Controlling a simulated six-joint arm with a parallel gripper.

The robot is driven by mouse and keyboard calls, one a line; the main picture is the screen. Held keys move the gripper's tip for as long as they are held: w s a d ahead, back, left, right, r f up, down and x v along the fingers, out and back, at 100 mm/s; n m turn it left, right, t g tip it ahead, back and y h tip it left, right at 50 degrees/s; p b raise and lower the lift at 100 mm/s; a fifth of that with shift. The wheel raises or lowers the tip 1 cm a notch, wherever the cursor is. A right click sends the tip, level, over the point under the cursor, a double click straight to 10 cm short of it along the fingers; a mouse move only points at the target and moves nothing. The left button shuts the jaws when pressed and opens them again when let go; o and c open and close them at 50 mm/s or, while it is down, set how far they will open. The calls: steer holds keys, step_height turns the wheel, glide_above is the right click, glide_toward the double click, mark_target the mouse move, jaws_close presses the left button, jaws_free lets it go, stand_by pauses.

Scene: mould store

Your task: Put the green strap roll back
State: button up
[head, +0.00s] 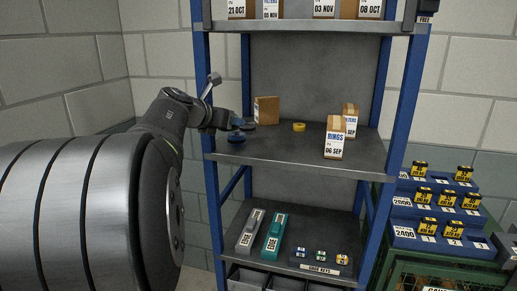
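I cannot make out a green strap roll in the head view. My gripper (243,127) is over the left part of the middle shelf (270,150). A dark blue roll (237,138) lies on that shelf just below my gripper; whether they touch is unclear. The fingers are small and dark, so I cannot see whether they are open or shut. A yellow roll (299,127) lies flat on the same shelf, to the right of my gripper.
A brown box (266,110) stands behind my gripper. Labelled cartons (335,137) stand at the shelf's right. The lower shelf holds a grey holder (250,232), a teal holder (273,237) and small items (320,256). Blue posts (401,95) frame the rack. Stepped blue racks (440,240) stand right.

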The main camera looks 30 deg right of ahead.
steer(key=s+d+r, duration=0.1)
steer(key=s+d, duration=0.2)
steer(key=d, duration=0.5)
steer(key=s+d, duration=0.4)
steer(key=d, duration=0.4)
glide_above(259, 148)
step_height(259, 148, down, 6)
steer(key=shift+w+d+f, duration=0.1)
steer(key=shift+f, duration=0.1)
steer(key=shift+w+f, duration=0.1)
steer(key=shift+f, duration=2)
steer(key=shift+f, duration=0.1)
steer(key=o, duration=0.9)
steer(key=shift+c, duration=0.2)
